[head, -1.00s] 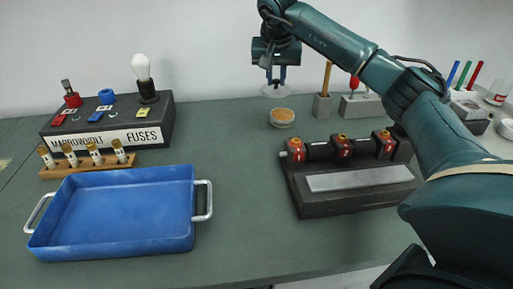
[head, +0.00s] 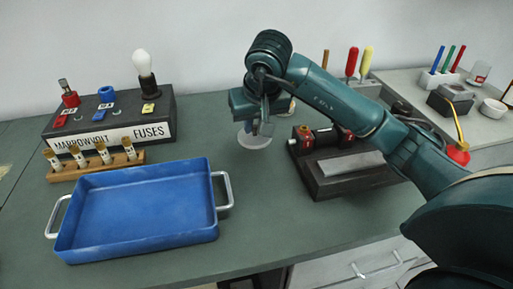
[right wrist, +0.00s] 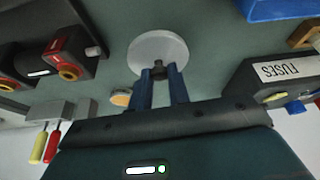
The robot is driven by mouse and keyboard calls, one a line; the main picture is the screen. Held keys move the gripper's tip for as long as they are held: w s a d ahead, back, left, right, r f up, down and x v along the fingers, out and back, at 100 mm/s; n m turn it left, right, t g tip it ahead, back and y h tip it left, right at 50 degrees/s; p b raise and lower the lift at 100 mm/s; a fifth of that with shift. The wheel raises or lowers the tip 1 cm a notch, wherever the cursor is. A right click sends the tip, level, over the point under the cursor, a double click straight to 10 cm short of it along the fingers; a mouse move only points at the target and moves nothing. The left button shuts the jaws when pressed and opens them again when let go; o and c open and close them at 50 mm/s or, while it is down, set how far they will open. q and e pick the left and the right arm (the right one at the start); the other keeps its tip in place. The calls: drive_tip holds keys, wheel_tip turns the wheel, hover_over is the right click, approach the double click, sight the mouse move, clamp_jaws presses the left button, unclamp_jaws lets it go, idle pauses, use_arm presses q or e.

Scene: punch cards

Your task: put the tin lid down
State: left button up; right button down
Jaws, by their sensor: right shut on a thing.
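The tin lid (head: 252,141) is a pale grey disc with a small dark knob. My right gripper (head: 260,126) is shut on the knob and holds the lid over the green table, between the blue tray and the dark fuse block. In the right wrist view the lid (right wrist: 158,46) hangs flat from the blue fingers (right wrist: 158,72). The round tin with orange-brown contents shows in part in the right wrist view (right wrist: 121,98), beside the fingers. In the head view my right arm mostly hides it. My left gripper is not in view.
A blue tray (head: 140,206) with metal handles stands on the left. Behind it are a rack of fuses (head: 97,165) and a dark panel labelled FUSES (head: 110,128). The dark fuse block (head: 345,170) stands to the right. The table (head: 262,205) in front of the lid is clear.

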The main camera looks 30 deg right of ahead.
sight(257, 139)
drive_tip(key=shift+f, duration=3.05)
drive_tip(key=shift+f, duration=0.15)
drive_tip(key=c, duration=1.3)
unclamp_jaws()
